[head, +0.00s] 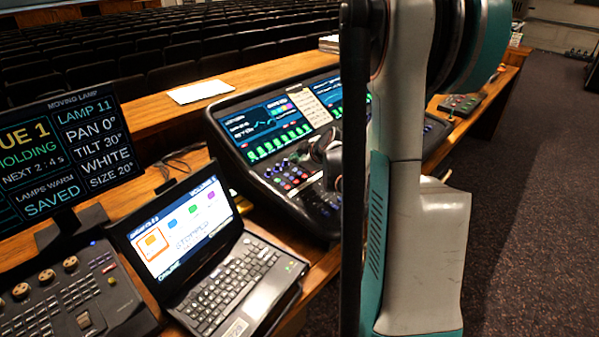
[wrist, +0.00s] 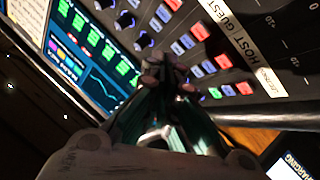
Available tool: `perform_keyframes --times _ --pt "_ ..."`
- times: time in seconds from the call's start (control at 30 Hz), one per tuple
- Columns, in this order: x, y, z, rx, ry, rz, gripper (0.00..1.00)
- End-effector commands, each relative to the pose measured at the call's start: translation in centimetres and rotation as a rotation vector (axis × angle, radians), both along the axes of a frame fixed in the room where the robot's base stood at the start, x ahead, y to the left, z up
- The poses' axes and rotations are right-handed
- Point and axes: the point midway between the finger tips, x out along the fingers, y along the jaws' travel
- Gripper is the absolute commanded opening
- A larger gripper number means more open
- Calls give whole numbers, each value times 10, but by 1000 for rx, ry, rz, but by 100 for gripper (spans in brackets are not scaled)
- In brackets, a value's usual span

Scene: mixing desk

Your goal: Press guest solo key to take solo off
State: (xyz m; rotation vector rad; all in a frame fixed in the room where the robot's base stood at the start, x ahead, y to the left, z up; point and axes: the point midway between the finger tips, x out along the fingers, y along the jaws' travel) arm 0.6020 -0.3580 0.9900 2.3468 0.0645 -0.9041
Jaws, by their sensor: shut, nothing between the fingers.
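The mixing desk (head: 300,150) stands right of the laptop in the head view. Its channel labels, including GUEST (wrist: 232,30), show in the wrist view. Small red, pale and blue keys lie in rows beside the labels. The guest strip appears to hold a red key (wrist: 223,62) and a blue key (wrist: 197,70); I cannot read which is solo. My gripper (wrist: 170,76) is shut and empty, its tips close over the keys' lower left. The tips hide part of the panel, and I cannot tell whether they touch. The arm partly hides the desk in the head view.
A laptop (head: 185,225), a lamp display (head: 75,150) and a control panel (head: 70,295) are at left. Papers (head: 200,92) lie behind the desk. Knobs (wrist: 144,40) and a lit screen (wrist: 90,50) border the keys. Seating rows fill the back.

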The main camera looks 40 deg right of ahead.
Motion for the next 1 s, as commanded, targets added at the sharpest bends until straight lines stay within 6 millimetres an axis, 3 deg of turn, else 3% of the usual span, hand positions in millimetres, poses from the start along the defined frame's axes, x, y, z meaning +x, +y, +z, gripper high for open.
perform_keyframes --times 0.4,1.0 --pt "-4 0 38 0 0 0 0" --pt "-4 0 38 0 0 0 0"
